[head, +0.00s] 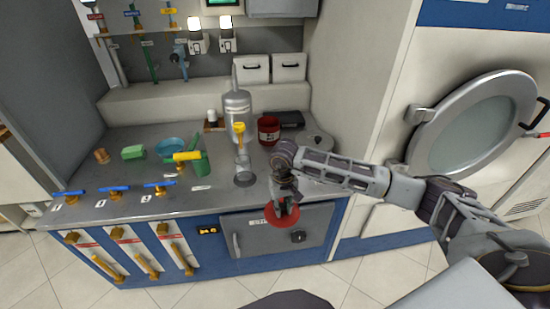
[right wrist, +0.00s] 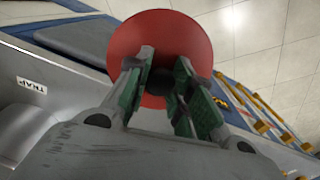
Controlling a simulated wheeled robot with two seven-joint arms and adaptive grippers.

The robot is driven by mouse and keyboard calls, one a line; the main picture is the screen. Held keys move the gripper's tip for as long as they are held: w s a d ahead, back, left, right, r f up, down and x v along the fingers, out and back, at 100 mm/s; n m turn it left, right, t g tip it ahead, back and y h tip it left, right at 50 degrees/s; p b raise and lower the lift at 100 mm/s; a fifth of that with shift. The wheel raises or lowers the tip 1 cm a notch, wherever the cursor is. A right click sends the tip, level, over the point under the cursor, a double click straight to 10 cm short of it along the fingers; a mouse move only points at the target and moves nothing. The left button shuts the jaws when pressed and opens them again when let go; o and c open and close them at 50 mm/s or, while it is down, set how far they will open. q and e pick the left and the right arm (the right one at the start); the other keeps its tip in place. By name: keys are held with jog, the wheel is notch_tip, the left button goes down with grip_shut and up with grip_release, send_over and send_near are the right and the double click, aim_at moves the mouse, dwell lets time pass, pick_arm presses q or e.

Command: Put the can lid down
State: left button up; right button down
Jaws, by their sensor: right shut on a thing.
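The can lid (head: 279,217) is a round red disc. In the head view it hangs just beyond the counter's front edge, before the grey front panel. In the right wrist view the lid (right wrist: 150,30) fills the top middle, with a dark knob (right wrist: 161,82) between the green finger pads. My right gripper (head: 285,203) points down and is shut on the lid's knob; its fingers also show in the right wrist view (right wrist: 163,88). A red can (head: 268,131) with a pale label stands farther back on the counter. My left gripper is not in view.
Bare counter lies around the glass column's base.

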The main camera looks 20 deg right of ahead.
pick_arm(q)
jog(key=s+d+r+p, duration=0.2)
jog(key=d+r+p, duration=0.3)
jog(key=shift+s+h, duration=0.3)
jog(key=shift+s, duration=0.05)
pick_arm(e)
jog(key=w+d+r+m, duration=0.2)
jog(key=d+r+m, duration=0.3)
jog(key=r+m, duration=0.1)
jog(key=w+d+r+m, duration=0.3)
jog(key=d+r+m, duration=0.2)
jog(key=r+m, duration=0.2)
jog(key=shift+d+r, duration=0.35)
jog(key=shift+r, duration=0.5)
jog(key=shift+w+m, duration=0.1)
jog(key=shift+m, duration=0.3)
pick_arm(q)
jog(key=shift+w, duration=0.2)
pick_arm(e)
jog(key=shift+d, duration=0.1)
